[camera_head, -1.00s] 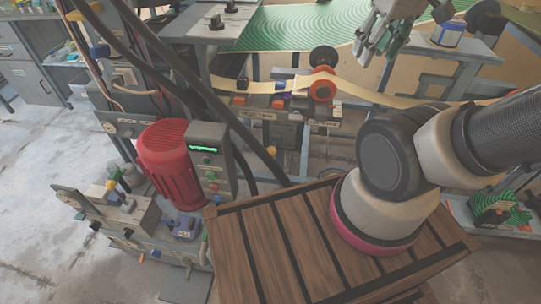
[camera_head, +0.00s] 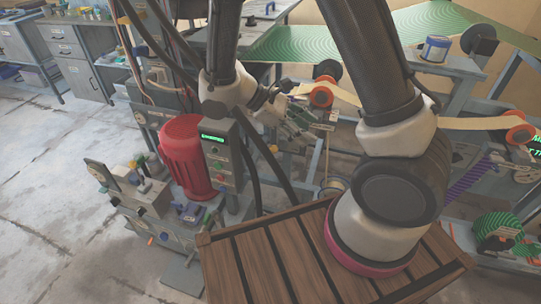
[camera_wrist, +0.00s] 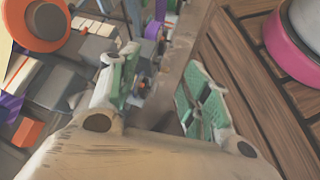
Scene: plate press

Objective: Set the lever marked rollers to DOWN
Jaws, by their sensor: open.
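My gripper (camera_head: 298,128) hangs behind the wooden crate in the head view, below the roller with the paper strip. In the wrist view its green-padded fingers (camera_wrist: 160,88) are spread apart with nothing held between them. I cannot single out the lever marked rollers; no lever label is readable. Small coloured controls, including an orange block (camera_wrist: 27,132), show left of the fingers in the wrist view. My arm and gripper hide part of the control panel behind them in the head view.
A slatted wooden crate (camera_head: 258,262) bears my arm base. A red motor (camera_head: 187,155) and a grey box with a green display (camera_head: 222,160) stand left of it. Dark cables hang near my gripper. An orange roller (camera_head: 322,92) carries the strip. Floor is clear at far left.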

